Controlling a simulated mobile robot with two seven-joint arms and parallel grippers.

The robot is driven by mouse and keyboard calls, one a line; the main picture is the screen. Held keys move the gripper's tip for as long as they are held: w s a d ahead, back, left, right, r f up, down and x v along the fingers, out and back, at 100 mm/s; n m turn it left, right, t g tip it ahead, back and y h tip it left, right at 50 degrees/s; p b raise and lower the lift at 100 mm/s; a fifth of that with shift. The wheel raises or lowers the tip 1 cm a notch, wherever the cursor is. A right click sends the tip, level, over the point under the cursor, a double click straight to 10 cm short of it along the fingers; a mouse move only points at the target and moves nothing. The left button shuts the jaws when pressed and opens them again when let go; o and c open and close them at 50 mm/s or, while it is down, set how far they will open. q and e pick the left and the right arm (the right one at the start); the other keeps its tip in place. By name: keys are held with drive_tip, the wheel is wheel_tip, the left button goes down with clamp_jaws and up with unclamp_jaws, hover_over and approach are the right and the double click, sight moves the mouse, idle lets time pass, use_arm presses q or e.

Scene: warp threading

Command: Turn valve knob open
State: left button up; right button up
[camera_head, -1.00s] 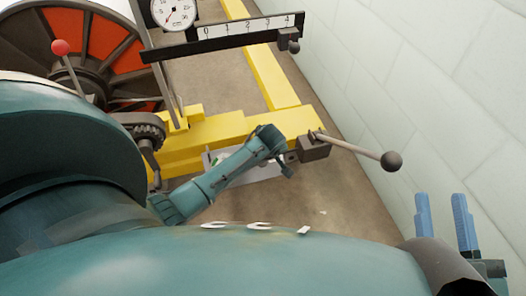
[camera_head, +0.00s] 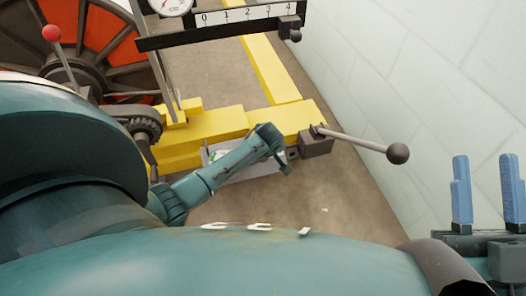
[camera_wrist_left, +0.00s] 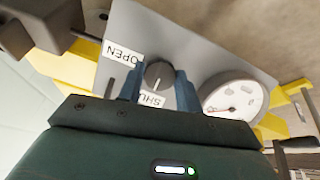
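In the left wrist view, a dark round valve knob (camera_wrist_left: 159,74) sits on a grey panel (camera_wrist_left: 190,42). An OPEN label (camera_wrist_left: 122,55) is up and left of it, and a partly covered SHUT label (camera_wrist_left: 151,99) is below it. My left gripper (camera_wrist_left: 159,84) is open, its blue fingers on either side of the knob; I cannot tell whether they touch it. In the head view my left arm reaches down to the grey panel box (camera_head: 262,172), and the knob is hidden. My right gripper (camera_head: 484,158) is open and empty at the lower right.
A round gauge (camera_wrist_left: 232,100) is right of the knob. A yellow frame (camera_head: 222,125) carries a lever with a black ball (camera_head: 398,153). A ruler bar (camera_head: 225,24) crosses above. A white wall (camera_head: 430,70) stands close on the right; floor lies between.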

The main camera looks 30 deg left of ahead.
use_arm(q)
drive_tip(key=c, duration=0.4)
drive_tip(key=shift+c, duration=0.2)
